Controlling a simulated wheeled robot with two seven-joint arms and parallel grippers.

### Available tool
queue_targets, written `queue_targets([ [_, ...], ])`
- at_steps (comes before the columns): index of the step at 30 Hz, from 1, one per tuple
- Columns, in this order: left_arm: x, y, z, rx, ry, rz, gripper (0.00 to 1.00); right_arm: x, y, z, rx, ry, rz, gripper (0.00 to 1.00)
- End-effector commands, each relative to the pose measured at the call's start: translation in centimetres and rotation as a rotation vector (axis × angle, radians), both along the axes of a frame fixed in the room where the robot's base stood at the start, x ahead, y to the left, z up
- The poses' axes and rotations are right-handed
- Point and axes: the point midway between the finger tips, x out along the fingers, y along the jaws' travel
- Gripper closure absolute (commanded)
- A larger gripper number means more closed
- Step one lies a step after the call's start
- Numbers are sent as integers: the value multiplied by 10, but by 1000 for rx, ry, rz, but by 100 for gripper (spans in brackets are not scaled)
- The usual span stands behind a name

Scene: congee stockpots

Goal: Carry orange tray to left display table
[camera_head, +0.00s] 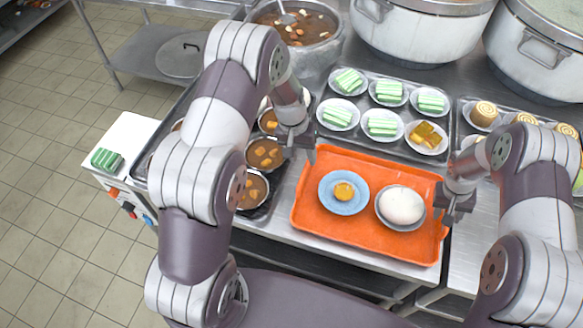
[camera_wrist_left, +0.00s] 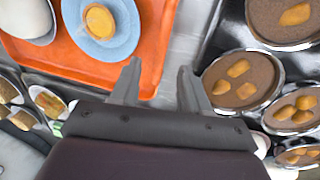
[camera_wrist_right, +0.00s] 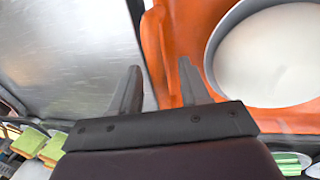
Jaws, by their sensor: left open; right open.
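The orange tray (camera_head: 345,232) lies flat on the metal counter in the head view. It holds a blue plate (camera_head: 329,201) with a small yellow item and a bowl (camera_head: 401,221) with a white bun. My left gripper (camera_head: 298,158) is open at the tray's left edge; in the left wrist view its fingers (camera_wrist_left: 160,85) are near the orange rim (camera_wrist_left: 150,72). My right gripper (camera_head: 455,213) is open at the tray's right edge; in the right wrist view its fingers (camera_wrist_right: 158,85) are beside the orange rim (camera_wrist_right: 158,50). I cannot tell whether the fingers touch the rim.
A dark tray of soup bowls (camera_head: 252,190) stands left of the orange tray. Trays of plated green slices (camera_head: 383,124) and rolls (camera_head: 484,115) stand behind it, with large pots (camera_head: 418,30) at the back. A white side table (camera_head: 128,130) with a green item stands at left.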

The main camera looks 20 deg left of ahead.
Motion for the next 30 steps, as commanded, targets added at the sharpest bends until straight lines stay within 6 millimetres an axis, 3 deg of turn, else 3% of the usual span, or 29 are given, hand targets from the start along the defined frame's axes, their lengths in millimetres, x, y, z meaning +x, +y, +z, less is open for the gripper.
queue_targets([
  [3, 0, 6, 28, 0, -4, 1, 54, 0, 0, 0, 0, 0, 0, 54],
  [9, -1, 11, 53, 1, -1, 0, 54, 0, 0, 1, 0, -1, 0, 54],
  [13, -1, 11, 56, 0, 1, 0, 54, 1, 4, 20, 0, -4, 0, 54],
  [21, -1, 11, 55, 0, 1, 0, 54, 0, 18, 89, 0, -5, 0, 54],
  [24, -1, 11, 55, 0, 1, 0, 54, -1, 21, 106, 0, -4, 1, 54],
  [30, -1, 11, 55, 0, 1, 0, 54, -2, 24, 118, 0, 0, 0, 54],
])
